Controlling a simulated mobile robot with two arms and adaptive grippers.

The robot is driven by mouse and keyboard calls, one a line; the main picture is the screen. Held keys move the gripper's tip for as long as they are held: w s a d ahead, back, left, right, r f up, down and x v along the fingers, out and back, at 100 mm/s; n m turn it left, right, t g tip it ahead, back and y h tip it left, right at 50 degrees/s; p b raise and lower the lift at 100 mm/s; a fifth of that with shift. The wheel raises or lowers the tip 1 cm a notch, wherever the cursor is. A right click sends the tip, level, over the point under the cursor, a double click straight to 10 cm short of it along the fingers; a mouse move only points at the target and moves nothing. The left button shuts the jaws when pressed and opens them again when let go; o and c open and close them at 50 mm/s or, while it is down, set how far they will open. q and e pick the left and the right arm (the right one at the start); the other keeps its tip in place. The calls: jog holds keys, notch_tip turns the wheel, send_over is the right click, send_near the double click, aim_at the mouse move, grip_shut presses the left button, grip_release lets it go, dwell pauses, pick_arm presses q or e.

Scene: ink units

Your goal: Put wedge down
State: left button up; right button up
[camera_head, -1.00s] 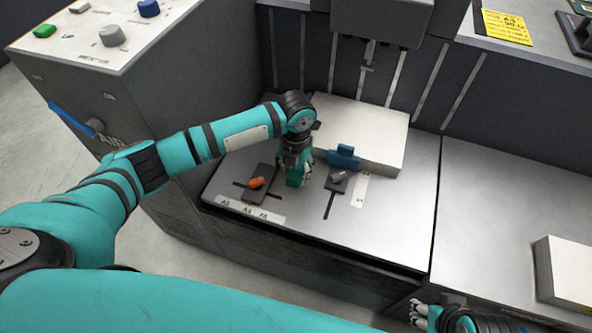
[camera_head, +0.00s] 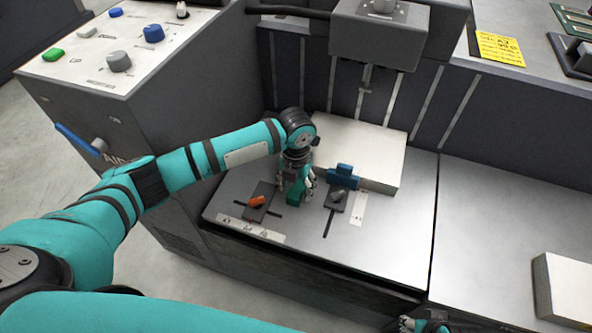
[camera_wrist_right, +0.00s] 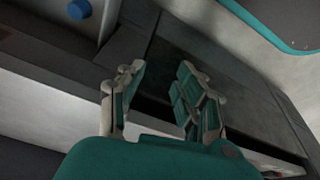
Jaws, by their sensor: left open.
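No piece can be told for certain as the wedge. A blue block (camera_head: 343,176) stands at the front edge of a white paper stack (camera_head: 375,152), just right of my left gripper (camera_head: 297,188). My left gripper points down over the metal tray, close to its surface, with its fingers apart. Green shows between and below its fingers; I cannot tell whether it is finger pad or a separate piece. My right gripper (camera_wrist_right: 160,98) is open and empty in the right wrist view. In the head view only a bit of it shows at the bottom edge.
An orange lever (camera_head: 257,201) and a grey lever (camera_head: 337,197) sit on dark plates either side of my left gripper. A control box (camera_head: 100,60) stands at the left and another white stack (camera_head: 568,285) at the right. The tray's front right is clear.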

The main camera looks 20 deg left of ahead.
pick_arm(q)
notch_tip(320, 180, up, 3)
jog(key=p, duration=0.3)
jog(key=shift+r, duration=0.2)
notch_tip(320, 180, up, 2)
jog(key=p, duration=0.3)
jog(key=shift+r, duration=0.25)
pick_arm(e)
jog(key=s+f, duration=0.4)
jog(key=f, duration=0.6)
jog(key=s+f+g, duration=0.1)
jog(key=s+f, duration=0.3)
jog(key=f, duration=0.6)
jog(key=shift+d, duration=0.45)
pick_arm(q)
jog(key=shift+r, duration=0.15)
